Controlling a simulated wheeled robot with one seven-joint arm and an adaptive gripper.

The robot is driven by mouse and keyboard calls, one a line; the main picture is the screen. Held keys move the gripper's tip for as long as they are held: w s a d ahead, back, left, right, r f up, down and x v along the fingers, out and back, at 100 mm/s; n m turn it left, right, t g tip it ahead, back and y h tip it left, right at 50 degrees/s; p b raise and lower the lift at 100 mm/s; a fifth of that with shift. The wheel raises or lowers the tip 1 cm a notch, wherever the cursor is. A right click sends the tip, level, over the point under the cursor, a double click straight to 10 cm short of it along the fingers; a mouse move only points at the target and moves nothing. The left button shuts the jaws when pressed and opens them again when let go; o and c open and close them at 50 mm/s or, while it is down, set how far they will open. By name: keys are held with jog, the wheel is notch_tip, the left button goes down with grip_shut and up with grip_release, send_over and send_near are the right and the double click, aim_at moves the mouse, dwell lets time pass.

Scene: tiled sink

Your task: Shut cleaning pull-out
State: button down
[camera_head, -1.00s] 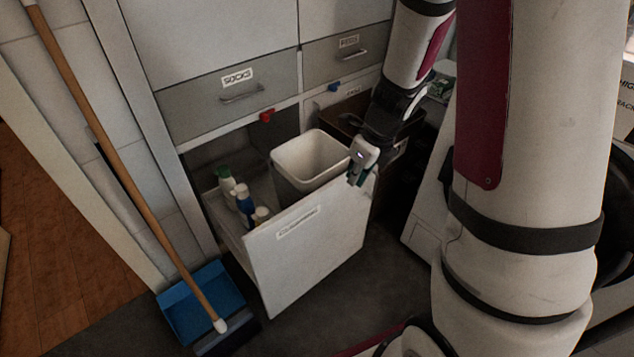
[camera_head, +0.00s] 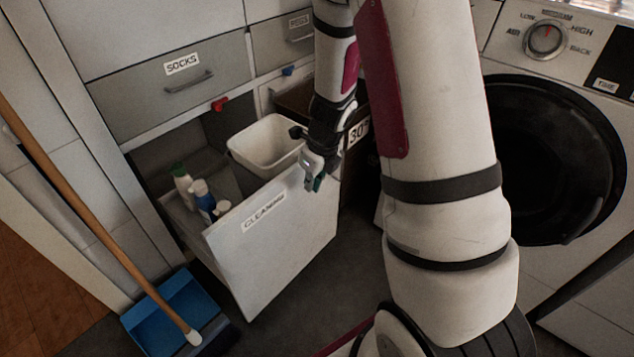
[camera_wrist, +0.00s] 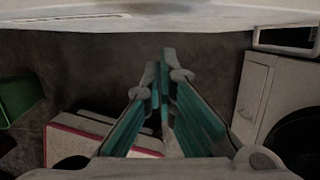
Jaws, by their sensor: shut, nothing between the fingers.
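The cleaning pull-out stands open below the socks drawer, its white front panel (camera_head: 280,250) labelled CLEANING and well out from the cabinet. Inside are a white bin (camera_head: 265,145) and several bottles (camera_head: 200,195). My gripper (camera_head: 314,185) is shut and empty, at the upper right part of the panel, on its outer side. In the wrist view the closed fingers (camera_wrist: 168,62) point towards a pale panel (camera_wrist: 180,18) across the top, with dark floor between. Whether they touch it I cannot tell.
A blue dustpan (camera_head: 175,310) and a wooden-handled broom (camera_head: 95,220) stand at the left of the pull-out. A washing machine (camera_head: 545,150) is on the right. A dark basket (camera_head: 355,135) labelled 30 sits behind my gripper. Floor in front of the panel is clear.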

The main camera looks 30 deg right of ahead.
jog(key=shift+w+a+r, duration=0.1)
jog(key=shift+w+a, duration=0.1)
jog(key=shift+w, duration=0.45)
jog(key=shift+w+a+r, duration=0.1)
jog(key=shift+w+a, duration=0.1)
jog(key=shift+w, duration=0.4)
jog(key=shift+w, duration=0.1)
